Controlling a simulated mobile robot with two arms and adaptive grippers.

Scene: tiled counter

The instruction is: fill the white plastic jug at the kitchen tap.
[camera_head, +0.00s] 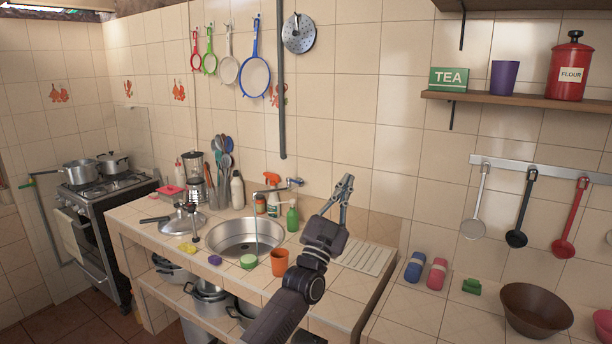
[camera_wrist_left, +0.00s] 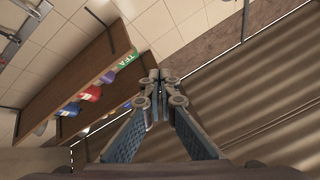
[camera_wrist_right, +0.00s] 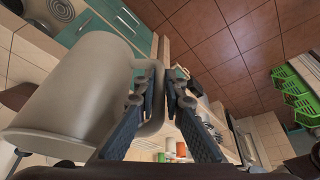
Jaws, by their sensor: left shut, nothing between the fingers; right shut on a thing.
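The sink tap (camera_head: 291,183) stands behind the round metal basin (camera_head: 218,236). A thin pale-blue vertical streak (camera_head: 256,222) drops from its spout into the basin and looks like running water. My left gripper (camera_head: 347,181) is raised to the right of the tap, apart from it. Its fingertips also show together and empty in the left wrist view (camera_wrist_left: 158,77). The white jug (camera_wrist_right: 75,100) fills the left of the right wrist view, greyish in the shade and tilted there. My right gripper (camera_wrist_right: 166,78) is shut on its handle. The jug's inside is hidden, and neither shows in the head view.
A spray bottle (camera_head: 272,196) and a green soap bottle (camera_head: 292,216) stand by the tap. The ribbed drainboard (camera_head: 366,257) is clear.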

